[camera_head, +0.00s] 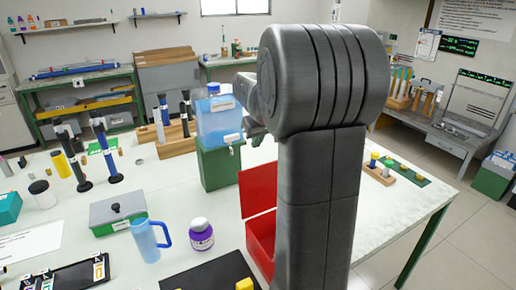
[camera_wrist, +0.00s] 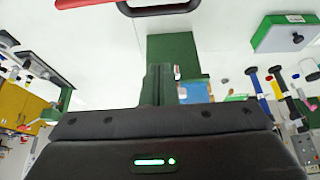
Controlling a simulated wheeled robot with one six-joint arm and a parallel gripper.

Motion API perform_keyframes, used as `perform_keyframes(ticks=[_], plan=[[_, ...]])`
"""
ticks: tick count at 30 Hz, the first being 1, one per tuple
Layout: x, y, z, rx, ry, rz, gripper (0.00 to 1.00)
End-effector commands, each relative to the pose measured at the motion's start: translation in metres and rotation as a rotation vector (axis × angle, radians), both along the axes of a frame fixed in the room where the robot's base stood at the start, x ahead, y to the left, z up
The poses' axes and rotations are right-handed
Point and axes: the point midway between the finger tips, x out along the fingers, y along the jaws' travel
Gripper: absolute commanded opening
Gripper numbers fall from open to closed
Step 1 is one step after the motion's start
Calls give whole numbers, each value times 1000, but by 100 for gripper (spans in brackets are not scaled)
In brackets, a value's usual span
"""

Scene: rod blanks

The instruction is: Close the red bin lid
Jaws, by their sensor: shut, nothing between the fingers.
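The red bin (camera_head: 259,242) stands on the pale table, partly hidden behind my arm in the head view. Its red lid (camera_head: 258,190) is open and stands up steeply at the bin's far side. My gripper (camera_wrist: 158,72) is shut and empty in the wrist view, its fingers pointing toward a green block. In the head view it is mostly hidden behind my arm, above and beyond the lid, near the water container. A red piece (camera_wrist: 85,3) is cut off at the top edge of the wrist view; I cannot tell which part it is.
A blue water container (camera_head: 219,122) sits on a green stand (camera_head: 220,166) close to the lid's left. A purple-labelled jar (camera_head: 201,236), a blue mug (camera_head: 146,240) and a grey box (camera_head: 118,213) stand left of the bin. A black mat (camera_head: 205,272) lies in front.

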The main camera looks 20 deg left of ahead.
Motion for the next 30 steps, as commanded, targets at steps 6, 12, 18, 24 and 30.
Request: perform_keyframes(ticks=[6,12,18,24,30], plan=[[14,16,-43,-3,4,0,0],[5,5,-54,0,0,-1,0],[-7,-8,-58,0,0,-1,0],[-9,-10,-59,0,0,0,0],[-9,-10,-59,0,0,0,0]])
